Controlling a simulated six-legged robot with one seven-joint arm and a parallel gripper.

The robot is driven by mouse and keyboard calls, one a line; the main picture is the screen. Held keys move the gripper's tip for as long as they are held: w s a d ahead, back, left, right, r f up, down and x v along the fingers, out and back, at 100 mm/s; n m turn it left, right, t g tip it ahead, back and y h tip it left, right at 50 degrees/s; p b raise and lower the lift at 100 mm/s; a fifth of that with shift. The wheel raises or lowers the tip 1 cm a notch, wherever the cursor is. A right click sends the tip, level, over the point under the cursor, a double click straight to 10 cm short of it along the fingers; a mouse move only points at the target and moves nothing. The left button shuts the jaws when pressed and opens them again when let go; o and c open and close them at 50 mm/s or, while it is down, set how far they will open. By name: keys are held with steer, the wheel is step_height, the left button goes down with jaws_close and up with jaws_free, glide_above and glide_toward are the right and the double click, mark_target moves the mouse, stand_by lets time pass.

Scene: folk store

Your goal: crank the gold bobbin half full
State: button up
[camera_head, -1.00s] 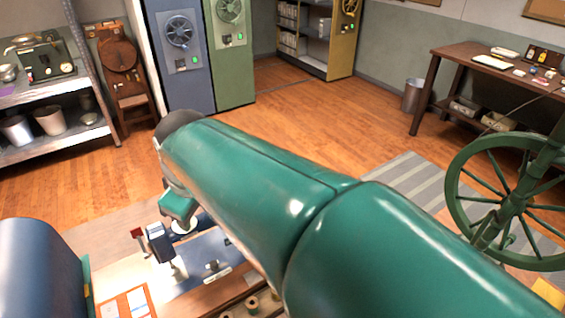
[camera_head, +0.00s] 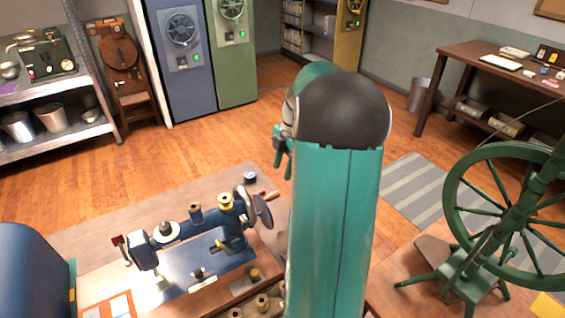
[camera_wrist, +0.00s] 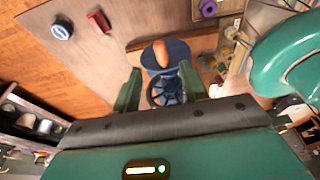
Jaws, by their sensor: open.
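The blue crank machine (camera_head: 228,240) stands on the bench at the lower left in the head view. A gold-coloured bobbin (camera_head: 225,203) sits on its top near the wheel; how much thread it holds is too small to tell. A crank disc (camera_head: 263,212) with a wooden handle (camera_head: 267,195) is on the machine's right side. In the wrist view, the blue disc (camera_wrist: 178,50) and its orange-brown handle (camera_wrist: 160,54) show ahead, between the fingers and apart from them. My gripper (camera_wrist: 160,88) is open and empty. In the head view my arm mostly hides it.
A small blue-topped tin (camera_head: 250,178) stands on the bench behind the machine; it also shows in the wrist view (camera_wrist: 62,30), near a red object (camera_wrist: 98,21). Several spools (camera_head: 262,301) line the bench front. A green spinning wheel (camera_head: 510,210) stands at right.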

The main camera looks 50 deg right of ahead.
mark_target(276, 192)
steer(key=shift+x, duration=4.6)
steer(key=shift+w+a, duration=0.1)
steer(key=c, duration=0.8)
